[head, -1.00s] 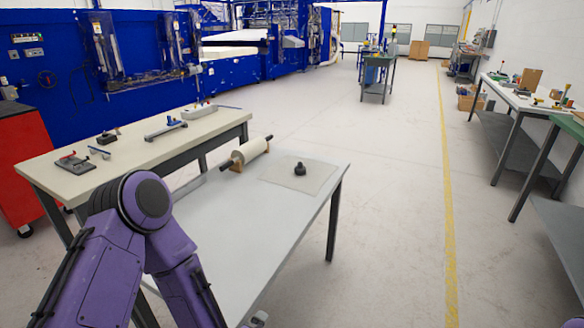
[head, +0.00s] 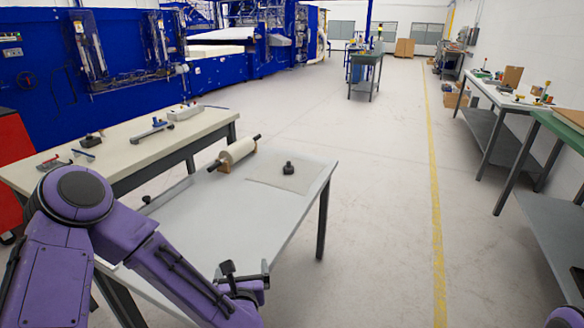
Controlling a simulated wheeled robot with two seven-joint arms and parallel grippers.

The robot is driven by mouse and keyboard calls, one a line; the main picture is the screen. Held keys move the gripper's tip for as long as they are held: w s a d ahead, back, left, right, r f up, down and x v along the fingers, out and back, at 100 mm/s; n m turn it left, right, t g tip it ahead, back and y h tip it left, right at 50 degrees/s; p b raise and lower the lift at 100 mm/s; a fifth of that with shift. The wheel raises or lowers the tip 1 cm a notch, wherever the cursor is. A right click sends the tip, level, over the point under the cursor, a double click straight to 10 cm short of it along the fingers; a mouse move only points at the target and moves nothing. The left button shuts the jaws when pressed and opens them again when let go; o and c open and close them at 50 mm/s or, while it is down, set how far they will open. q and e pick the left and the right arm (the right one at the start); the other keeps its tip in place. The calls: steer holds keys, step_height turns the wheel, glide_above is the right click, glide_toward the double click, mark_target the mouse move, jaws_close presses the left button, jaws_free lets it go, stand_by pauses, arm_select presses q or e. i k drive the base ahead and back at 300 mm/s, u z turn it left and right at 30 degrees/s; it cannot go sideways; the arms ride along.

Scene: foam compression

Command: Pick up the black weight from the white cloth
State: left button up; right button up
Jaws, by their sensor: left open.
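The small black weight (head: 288,169) stands upright on the white cloth (head: 268,178), which lies flat near the far right corner of the light grey table (head: 215,225). My left gripper (head: 243,275) is open and empty at the near right edge of the table, well short of the weight. Its purple arm comes in from the lower left. My right gripper is not in view; a small purple part of mine shows at the bottom right corner.
A roller (head: 235,152) on a wooden stand sits left of the cloth. A beige workbench (head: 110,155) with small tools stands to the left. Another bench (head: 500,100) stands at the right. The floor between is clear.

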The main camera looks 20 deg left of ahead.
mark_target(288, 169)
steer(key=i, duration=1.45)
